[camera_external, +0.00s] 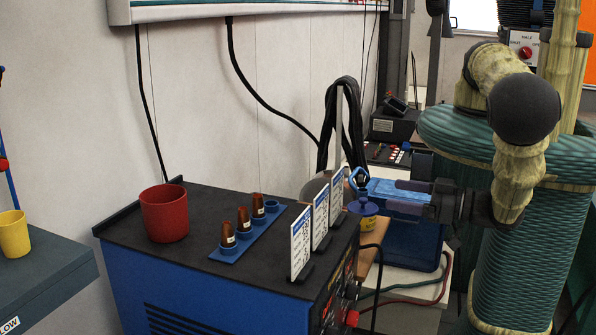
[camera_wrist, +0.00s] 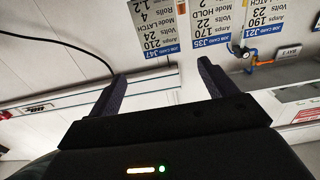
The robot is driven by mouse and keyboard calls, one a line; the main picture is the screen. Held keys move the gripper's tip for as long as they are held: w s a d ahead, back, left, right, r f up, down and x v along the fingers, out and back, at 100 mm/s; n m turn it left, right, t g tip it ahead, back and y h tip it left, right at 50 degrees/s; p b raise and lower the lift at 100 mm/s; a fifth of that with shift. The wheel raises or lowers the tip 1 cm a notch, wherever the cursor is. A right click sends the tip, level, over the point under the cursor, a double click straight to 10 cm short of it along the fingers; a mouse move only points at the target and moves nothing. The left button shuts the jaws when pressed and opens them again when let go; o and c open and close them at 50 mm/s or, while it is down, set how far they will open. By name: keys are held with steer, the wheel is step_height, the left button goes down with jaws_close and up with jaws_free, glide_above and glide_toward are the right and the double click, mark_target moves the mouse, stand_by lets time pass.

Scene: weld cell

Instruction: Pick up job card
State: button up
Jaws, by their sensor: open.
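Three white job cards with blue headers stand upright in dark holders along the right edge of the black-topped blue cabinet: the near card (camera_external: 301,245), middle card (camera_external: 320,218) and far card (camera_external: 336,193). In the wrist view they appear upside down at the top, reading J47 (camera_wrist: 152,25), J35 (camera_wrist: 210,20) and J21 (camera_wrist: 263,17). My gripper (camera_external: 376,196) reaches in from the right, its tips to the right of the far card. In the wrist view my gripper (camera_wrist: 162,73) is open, with nothing between its fingers; the cards lie beyond the tips.
A red cup (camera_external: 164,213) and a blue rack (camera_external: 246,238) holding brown-tipped pieces stand on the black cabinet top (camera_external: 200,195). A yellow-and-blue item (camera_external: 366,214) stands close to my fingers. Black cables (camera_external: 345,110) hang behind. A yellow cup (camera_external: 14,235) is on the left bench.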

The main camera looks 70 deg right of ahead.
mark_target(338, 185)
steer(key=w, duration=1.1)
steer(key=shift+w, duration=0.1)
steer(key=w, duration=0.5)
steer(key=shift+w, duration=0.1)
steer(key=shift+f, duration=0.1)
steer(key=c, duration=1.1)
